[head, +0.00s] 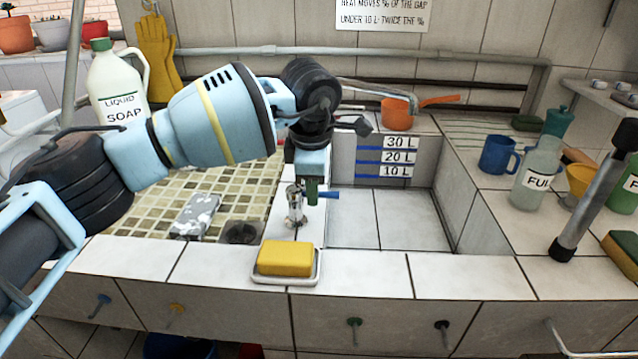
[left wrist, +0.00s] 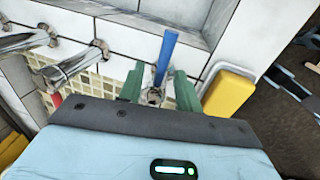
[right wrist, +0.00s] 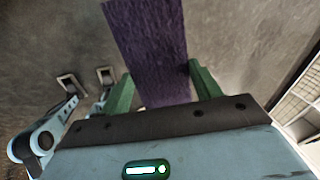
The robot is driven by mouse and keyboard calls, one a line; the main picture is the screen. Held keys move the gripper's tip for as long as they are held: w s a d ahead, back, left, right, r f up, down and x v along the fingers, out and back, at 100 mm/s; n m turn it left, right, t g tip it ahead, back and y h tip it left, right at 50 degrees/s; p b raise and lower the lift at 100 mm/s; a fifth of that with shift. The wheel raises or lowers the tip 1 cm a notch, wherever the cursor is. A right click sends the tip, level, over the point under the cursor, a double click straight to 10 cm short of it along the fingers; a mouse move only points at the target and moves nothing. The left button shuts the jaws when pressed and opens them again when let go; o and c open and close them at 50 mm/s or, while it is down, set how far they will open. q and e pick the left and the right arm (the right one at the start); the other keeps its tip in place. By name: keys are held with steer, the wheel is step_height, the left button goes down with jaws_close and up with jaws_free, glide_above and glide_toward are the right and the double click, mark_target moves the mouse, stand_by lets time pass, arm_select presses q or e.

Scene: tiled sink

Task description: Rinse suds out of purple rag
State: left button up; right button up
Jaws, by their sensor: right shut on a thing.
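The purple rag (right wrist: 152,45) shows in the right wrist view, hanging between the fingers of my right gripper (right wrist: 163,90), which is shut on it. Neither the rag nor that gripper shows in the head view. No suds are clear on the visible part of the rag. A small metal tap (head: 295,206) with a blue lever (head: 330,193) stands on the divider between the two basins. My left gripper (head: 311,190) is at this tap. In the left wrist view its green fingers (left wrist: 158,88) are apart, with the blue lever (left wrist: 166,55) between them.
The right basin (head: 385,222) is empty, with litre marks on its back wall. The mosaic basin (head: 150,205) holds a grey speckled block (head: 196,214) near a drain (head: 240,232). A yellow soap bar (head: 285,258) lies on the front ledge. Bottles and a blue mug (head: 498,155) stand right.

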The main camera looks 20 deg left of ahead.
arm_select(q)
step_height(320, 180, up, 12)
steer(key=s, duration=0.2)
steer(key=shift+s+d+p, duration=0.15)
steer(key=shift+d+p, duration=0.15)
steer(key=shift+p, duration=0.15)
arm_select(e)
steer(key=shift+w+r, duration=0.1)
steer(key=shift+r, duration=0.45)
arm_select(q)
steer(key=shift+f, duration=0.15)
